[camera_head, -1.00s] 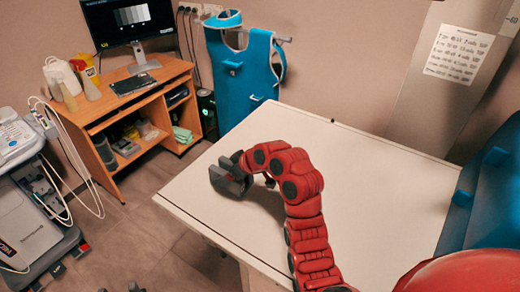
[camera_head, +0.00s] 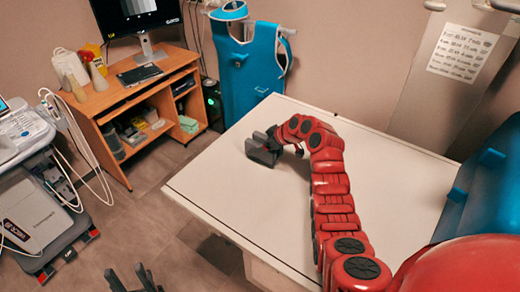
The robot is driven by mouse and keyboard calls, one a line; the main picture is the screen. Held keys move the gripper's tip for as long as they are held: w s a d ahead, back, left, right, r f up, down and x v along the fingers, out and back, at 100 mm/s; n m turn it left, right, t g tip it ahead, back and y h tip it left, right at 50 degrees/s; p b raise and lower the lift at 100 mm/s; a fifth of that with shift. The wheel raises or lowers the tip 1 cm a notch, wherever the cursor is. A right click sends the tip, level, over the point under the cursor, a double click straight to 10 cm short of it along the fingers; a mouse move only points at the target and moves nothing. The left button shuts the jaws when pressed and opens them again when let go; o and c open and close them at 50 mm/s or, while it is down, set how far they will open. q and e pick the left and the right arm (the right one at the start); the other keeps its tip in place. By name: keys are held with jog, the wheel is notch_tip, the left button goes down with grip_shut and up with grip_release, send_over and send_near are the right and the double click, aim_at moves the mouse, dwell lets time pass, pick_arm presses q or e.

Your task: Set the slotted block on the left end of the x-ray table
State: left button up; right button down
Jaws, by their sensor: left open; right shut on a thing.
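The x-ray table (camera_head: 240,198) is the white top in the middle, its left end facing the cabinet side. My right gripper (camera_head: 269,143), on the red arm reaching across the table, is shut on a dark grey blocky thing, which I take as the slotted block (camera_head: 262,156). It is at the back part of the table's left end. The gripper and block are alike in colour and hard to separate; I cannot tell if the block touches the top. My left gripper (camera_head: 132,281) is open and empty low at the bottom edge, in front of the table.
A wooden desk (camera_head: 140,92) with a monitor (camera_head: 137,14) stands at the back left. A blue apron (camera_head: 248,72) hangs behind the table. A wheeled ultrasound machine (camera_head: 32,195) stands at the far left. A blue thing (camera_head: 492,185) is at the right. The table's front left is clear.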

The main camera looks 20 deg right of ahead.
jog(key=shift+f+p, duration=0.45)
jog(key=shift+f, duration=0.85)
jog(key=shift+f, duration=0.15)
grip_release()
jog(key=shift+s, duration=0.1)
